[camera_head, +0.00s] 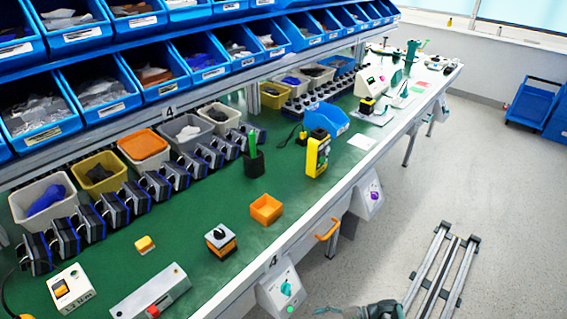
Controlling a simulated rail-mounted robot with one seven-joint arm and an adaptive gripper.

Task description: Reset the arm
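A dark grey end part of my arm, which looks like my gripper (330,311), shows at the bottom edge, right of the bench. It is cut off by the frame, and whether its fingers are open or shut cannot be made out. It is apart from the switches. A rotary switch with a black knob (219,234) sits on an orange and white box on the green bench top. A grey box with a green rotary knob (286,287) is mounted at the bench's front edge. Another grey box with a purple knob (374,196) is mounted farther along.
The green bench (200,215) holds an orange tray (266,209), a yellow device (317,157), a grey box with a red switch (152,294) and a small yellow button box (145,244). Blue bins line the shelves above.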

